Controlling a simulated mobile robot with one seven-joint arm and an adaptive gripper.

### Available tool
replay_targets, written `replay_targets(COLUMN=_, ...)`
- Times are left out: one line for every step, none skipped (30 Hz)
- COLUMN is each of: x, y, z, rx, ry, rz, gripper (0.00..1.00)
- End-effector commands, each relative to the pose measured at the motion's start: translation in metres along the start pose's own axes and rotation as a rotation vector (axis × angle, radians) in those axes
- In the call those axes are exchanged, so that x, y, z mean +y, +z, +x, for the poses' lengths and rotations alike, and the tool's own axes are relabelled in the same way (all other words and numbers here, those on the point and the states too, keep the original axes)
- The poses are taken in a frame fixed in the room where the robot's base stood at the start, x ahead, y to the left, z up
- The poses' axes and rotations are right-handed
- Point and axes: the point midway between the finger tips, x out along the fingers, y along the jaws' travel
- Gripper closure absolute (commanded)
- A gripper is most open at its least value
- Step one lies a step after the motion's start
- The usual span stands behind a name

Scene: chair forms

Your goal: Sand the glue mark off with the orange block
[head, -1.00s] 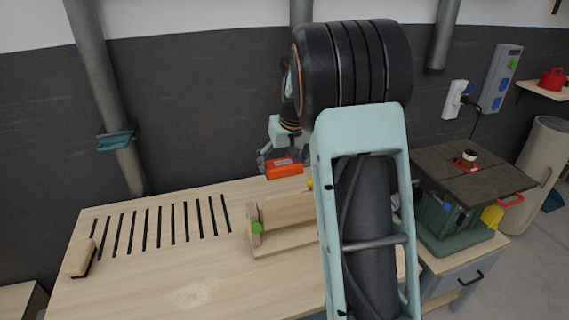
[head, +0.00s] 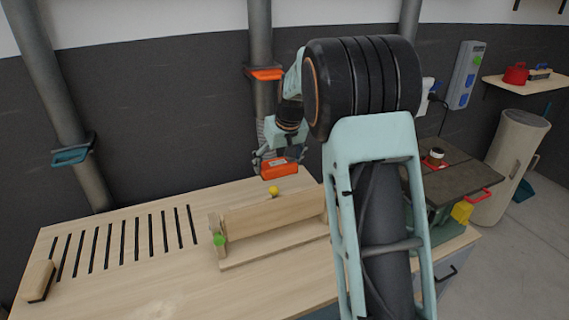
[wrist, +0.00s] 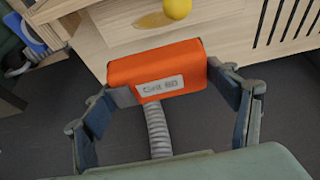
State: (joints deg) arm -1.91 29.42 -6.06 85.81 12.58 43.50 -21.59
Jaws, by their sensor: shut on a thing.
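My gripper (head: 279,160) is shut on the orange block (head: 281,170), held in the air near the back edge of the workbench. In the wrist view the orange block (wrist: 156,69) sits between the two fingers of my gripper (wrist: 164,90), and its pale label with print faces the camera.
The workbench (head: 120,270) has several dark slots at its left and a brush (head: 38,280) at its left edge. A pale dusty patch (head: 165,309) lies at the front. A dark-topped machine (head: 450,175) stands at the right.

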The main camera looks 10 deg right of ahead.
Motion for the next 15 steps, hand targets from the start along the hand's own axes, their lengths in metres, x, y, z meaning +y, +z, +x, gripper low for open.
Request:
replay_targets(x=-0.001, y=0.000, z=0.001, rx=0.000, ry=-0.001, rz=-0.002, gripper=0.40)
replay_targets(x=-0.001, y=0.000, z=0.002, rx=0.001, ry=-0.001, rz=-0.002, gripper=0.40)
replay_targets(x=-0.001, y=0.001, z=0.003, rx=0.001, ry=-0.001, rz=-0.002, gripper=0.40)
replay_targets(x=-0.001, y=0.001, z=0.005, rx=0.001, ry=-0.001, rz=-0.002, gripper=0.40)
replay_targets(x=-0.001, y=0.002, z=0.006, rx=0.001, ry=-0.001, rz=-0.001, gripper=0.40)
replay_targets(x=-0.001, y=0.003, z=0.008, rx=0.001, ry=0.000, rz=-0.001, gripper=0.40)
replay_targets(x=-0.001, y=0.004, z=0.010, rx=0.001, ry=0.000, rz=-0.001, gripper=0.40)
replay_targets(x=0.000, y=0.005, z=0.012, rx=0.001, ry=0.000, rz=-0.001, gripper=0.40)
replay_targets(x=0.000, y=0.006, z=0.015, rx=0.001, ry=0.000, rz=-0.001, gripper=0.40)
replay_targets(x=0.000, y=0.007, z=0.018, rx=0.001, ry=0.000, rz=-0.001, gripper=0.40)
replay_targets(x=0.000, y=0.008, z=0.020, rx=0.001, ry=0.000, rz=-0.001, gripper=0.40)
replay_targets(x=0.000, y=0.010, z=0.024, rx=0.000, ry=0.000, rz=-0.001, gripper=0.40)
replay_targets(x=0.000, y=0.011, z=0.027, rx=0.000, ry=-0.001, rz=-0.001, gripper=0.40)
replay_targets(x=0.000, y=0.012, z=0.029, rx=0.000, ry=-0.001, rz=-0.001, gripper=0.40)
replay_targets(x=0.000, y=0.014, z=0.033, rx=0.000, ry=-0.001, rz=0.000, gripper=0.40)
